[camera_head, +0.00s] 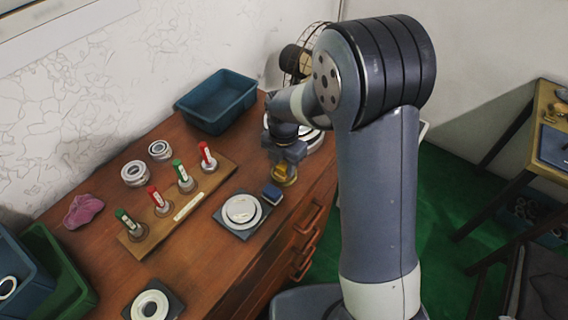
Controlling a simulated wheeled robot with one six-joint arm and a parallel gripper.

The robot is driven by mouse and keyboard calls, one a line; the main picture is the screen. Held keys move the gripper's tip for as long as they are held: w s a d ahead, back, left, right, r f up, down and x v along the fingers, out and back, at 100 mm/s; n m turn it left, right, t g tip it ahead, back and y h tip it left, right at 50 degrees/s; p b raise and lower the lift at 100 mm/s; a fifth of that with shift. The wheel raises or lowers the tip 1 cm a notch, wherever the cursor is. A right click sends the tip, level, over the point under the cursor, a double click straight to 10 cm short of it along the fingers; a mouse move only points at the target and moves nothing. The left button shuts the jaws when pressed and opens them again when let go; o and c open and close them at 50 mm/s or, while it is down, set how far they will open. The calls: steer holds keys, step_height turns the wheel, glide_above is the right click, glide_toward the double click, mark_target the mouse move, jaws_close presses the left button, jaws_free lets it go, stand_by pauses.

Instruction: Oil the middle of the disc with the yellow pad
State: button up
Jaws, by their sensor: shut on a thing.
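My gripper (285,160) points down over the right part of the wooden table. It is shut on the yellow pad (285,176), whose lower part shows beneath the fingers. A white disc (241,209) lies on a dark square plate (233,228) to the left of and nearer than the gripper. A small blue block (272,190) sits at the plate's upper right corner, just below the pad in the picture. The pad is apart from the disc. Whether the pad touches anything beneath it, I cannot tell.
A wooden board (213,182) with several red- and green-topped holders stands left of the disc. Another ring (150,305) lies on a dark plate in front. Loose rings (135,173), a pink cloth (83,210), a blue bin (215,101) and a fan (300,58) stand around.

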mark_target(284, 164)
steer(key=shift+r+p, duration=2.65)
steer(key=shift+r, duration=0.85)
steer(key=shift+w+d+f+m, duration=0.1)
steer(key=shift+d+f+m, duration=0.1)
steer(key=shift+d+m, duration=0.3)
steer(key=shift+d+f+m, duration=0.15)
steer(key=shift+f+m, duration=0.05)
steer(key=shift+m, duration=0.5)
steer(key=d+f+m, duration=0.1)
steer(key=m, duration=0.2)
steer(key=d+f+m, duration=0.1)
steer(key=d+m, duration=0.1)
steer(key=m, duration=0.2)
steer(key=d+m, duration=0.2)
steer(key=m, duration=0.1)
steer(key=shift+w+f, duration=0.3)
steer(key=shift+f, duration=0.1)
steer(key=d+f+m, duration=0.4)
steer(key=d+m, duration=0.3)
steer(key=m, duration=0.9)
steer(key=shift+s+d, duration=0.15)
steer(key=shift+s, duration=0.05)
